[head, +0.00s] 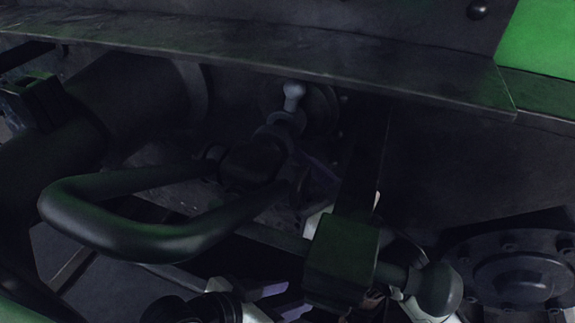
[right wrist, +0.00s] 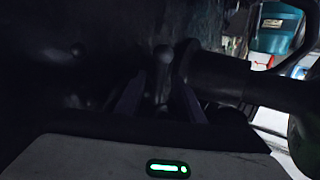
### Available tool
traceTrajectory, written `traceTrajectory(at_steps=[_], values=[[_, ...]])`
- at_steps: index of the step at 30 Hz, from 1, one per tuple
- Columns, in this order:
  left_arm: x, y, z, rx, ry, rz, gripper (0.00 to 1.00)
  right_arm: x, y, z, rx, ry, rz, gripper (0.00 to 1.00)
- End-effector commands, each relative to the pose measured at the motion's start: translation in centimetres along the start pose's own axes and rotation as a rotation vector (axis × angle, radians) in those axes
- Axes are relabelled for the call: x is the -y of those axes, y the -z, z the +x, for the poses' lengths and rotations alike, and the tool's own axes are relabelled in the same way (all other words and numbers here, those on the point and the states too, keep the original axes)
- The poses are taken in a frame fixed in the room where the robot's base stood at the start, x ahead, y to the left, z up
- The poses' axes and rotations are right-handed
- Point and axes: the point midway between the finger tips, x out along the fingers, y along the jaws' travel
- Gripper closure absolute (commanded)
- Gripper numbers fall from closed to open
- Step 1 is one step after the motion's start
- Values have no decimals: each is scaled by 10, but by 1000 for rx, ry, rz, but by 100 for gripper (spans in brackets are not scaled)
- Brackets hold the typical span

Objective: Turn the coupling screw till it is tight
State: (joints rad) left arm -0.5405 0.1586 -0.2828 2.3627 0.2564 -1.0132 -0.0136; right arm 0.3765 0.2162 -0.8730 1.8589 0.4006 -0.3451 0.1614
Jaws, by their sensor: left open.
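The dark coupling has a thick U-shaped link (head: 140,245) at the left in the head view. Behind it, a short lever with a pale round knob (head: 293,90) stands up at the screw. In the right wrist view a round-ended lever (right wrist: 162,58) stands between the two purplish fingers of my right gripper (right wrist: 160,92). The fingers look apart, with dark gaps beside the lever. In the head view the right gripper is mostly hidden behind the coupling.
A dark block (head: 340,260) with a rod and ball end (head: 436,290) is in front at lower right. A metal ledge (head: 280,55) overhangs the coupling. A round flanged buffer part (head: 520,272) is at far right. The space is dim and tight.

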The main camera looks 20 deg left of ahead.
Motion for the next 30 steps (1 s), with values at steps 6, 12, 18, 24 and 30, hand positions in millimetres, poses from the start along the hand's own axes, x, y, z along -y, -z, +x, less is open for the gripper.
traceTrajectory(at_steps=[6,12,18,24,30], values=[[-2,2,-1,-12,-9,-4,58,0,0,9,1,0,-1,65],[-2,3,-1,-13,-9,-5,58,0,0,9,1,0,-1,67],[-2,3,-1,-13,-9,-4,58,0,0,9,0,0,-1,100],[-2,3,-2,-14,-8,-4,58,0,1,9,1,0,-1,100],[3,7,-10,-1,29,-6,58,-1,9,7,40,-5,-26,100]])
